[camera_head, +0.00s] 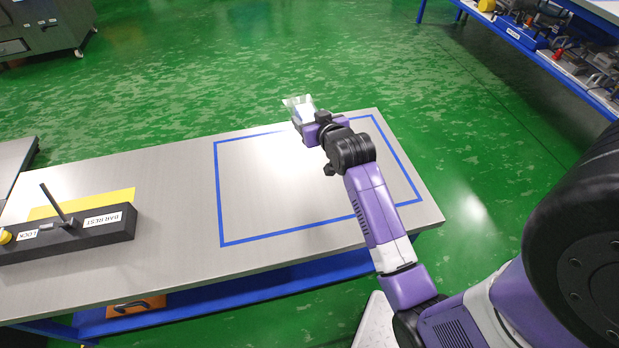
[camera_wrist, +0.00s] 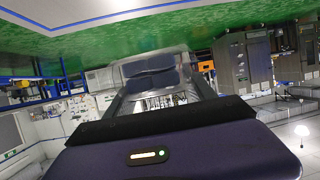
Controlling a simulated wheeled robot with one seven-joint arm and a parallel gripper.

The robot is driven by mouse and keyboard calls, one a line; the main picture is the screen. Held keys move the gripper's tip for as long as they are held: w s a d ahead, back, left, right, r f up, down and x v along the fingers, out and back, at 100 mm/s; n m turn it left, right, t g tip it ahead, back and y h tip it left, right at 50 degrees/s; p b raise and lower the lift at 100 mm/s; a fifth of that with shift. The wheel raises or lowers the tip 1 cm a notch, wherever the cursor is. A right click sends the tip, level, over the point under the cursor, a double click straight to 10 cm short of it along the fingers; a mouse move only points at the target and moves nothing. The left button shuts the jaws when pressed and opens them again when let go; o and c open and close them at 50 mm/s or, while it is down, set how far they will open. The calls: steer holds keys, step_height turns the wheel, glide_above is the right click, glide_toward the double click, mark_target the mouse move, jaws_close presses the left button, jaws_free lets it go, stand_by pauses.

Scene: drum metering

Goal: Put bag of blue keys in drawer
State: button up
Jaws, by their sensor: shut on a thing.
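My gripper (camera_head: 306,124) is over the far edge of the table, at the upper part of the blue outline. It is shut on a clear bag (camera_head: 298,104), which sticks out beyond the fingers on the far side. In the wrist view the see-through bag (camera_wrist: 150,64) shows dark blue pieces inside, probably the blue keys. The bag is held in the air.
A grey table (camera_head: 175,175) has a blue taped rectangle, empty inside. At its left stands a black block (camera_head: 85,238) with a lever and labels reading LOCK and BAR REST. A yellow strip (camera_head: 90,203) lies behind it. A loaded shelf (camera_head: 545,45) stands at upper right.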

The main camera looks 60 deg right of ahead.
steer(key=s+d+m+g+h+b, duration=0.1)
steer(key=s+d+b, duration=0.1)
steer(key=s+d, duration=0.25)
steer(key=f+b, duration=0.1)
steer(key=f, duration=0.9)
steer(key=w+f+b, duration=0.1)
steer(key=f, duration=0.3)
steer(key=shift+d+f+b, duration=0.3)
steer(key=shift+d+f, duration=0.05)
steer(key=shift+f, duration=0.05)
steer(key=shift+f+b, duration=0.6)
steer(key=shift+f, duration=1.75)
steer(key=shift+f, duration=0.15)
steer(key=o, duration=1.6)
